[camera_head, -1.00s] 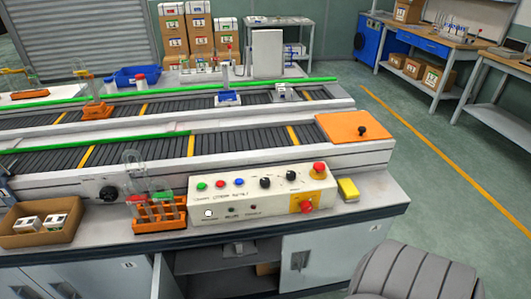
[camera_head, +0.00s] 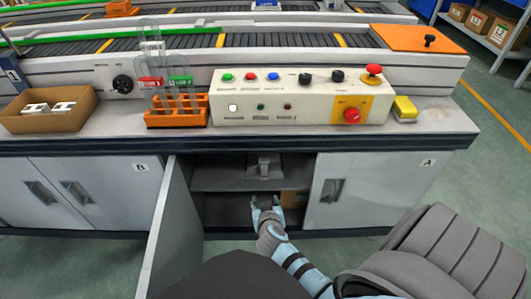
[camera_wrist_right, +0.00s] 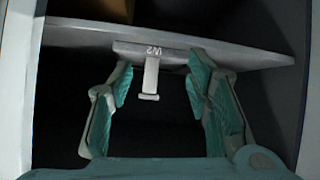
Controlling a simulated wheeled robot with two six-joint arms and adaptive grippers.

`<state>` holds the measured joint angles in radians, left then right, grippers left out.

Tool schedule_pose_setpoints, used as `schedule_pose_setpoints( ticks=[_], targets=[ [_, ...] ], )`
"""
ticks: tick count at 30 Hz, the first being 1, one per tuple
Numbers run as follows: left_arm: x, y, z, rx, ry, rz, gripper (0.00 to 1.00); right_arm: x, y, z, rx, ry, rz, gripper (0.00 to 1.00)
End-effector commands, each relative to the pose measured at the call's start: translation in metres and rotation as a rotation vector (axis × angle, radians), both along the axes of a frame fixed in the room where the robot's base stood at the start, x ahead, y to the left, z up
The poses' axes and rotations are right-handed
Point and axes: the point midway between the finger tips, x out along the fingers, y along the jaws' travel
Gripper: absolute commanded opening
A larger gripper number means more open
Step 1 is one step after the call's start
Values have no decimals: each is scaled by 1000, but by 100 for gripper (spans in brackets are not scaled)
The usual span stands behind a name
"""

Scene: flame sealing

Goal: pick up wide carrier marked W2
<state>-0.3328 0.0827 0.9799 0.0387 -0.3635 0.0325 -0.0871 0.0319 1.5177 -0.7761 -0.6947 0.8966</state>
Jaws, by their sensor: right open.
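The wide carrier marked W2 (camera_wrist_right: 152,62) is a grey piece with a wide labelled plate and a narrow stem ending in a small crossbar. Its label reads upside down in the right wrist view. In the head view the grey carrier (camera_head: 263,164) sits on the shelf inside the open cabinet. My right gripper (camera_head: 266,203) is open in front of the cabinet opening, below the carrier in the picture. In the right wrist view its two teal-padded fingers (camera_wrist_right: 162,78) stand apart, on either side of the stem, with nothing gripped. My left gripper is out of view.
The cabinet shelf (camera_head: 215,176) has a lower compartment beneath it, with a brown box (camera_head: 294,199) at right. The open cabinet door (camera_head: 168,230) stands at left. Above are the control box (camera_head: 300,98), an orange tube rack (camera_head: 177,110) and a cardboard tray (camera_head: 47,119).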

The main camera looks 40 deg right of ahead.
Motion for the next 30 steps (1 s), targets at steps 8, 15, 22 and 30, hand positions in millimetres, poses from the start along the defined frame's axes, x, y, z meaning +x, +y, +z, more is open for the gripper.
schedule_pose_setpoints(
  ticks=[8,15,22,30],
  targets=[
    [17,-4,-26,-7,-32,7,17,26,-18,47,-16,-221,-126,45],
    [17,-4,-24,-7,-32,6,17,26,-18,48,-15,-217,-124,45],
    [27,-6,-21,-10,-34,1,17,41,-29,38,-17,-217,-123,45],
    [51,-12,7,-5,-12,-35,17,80,-59,15,-17,-217,-123,45]
  ],
)
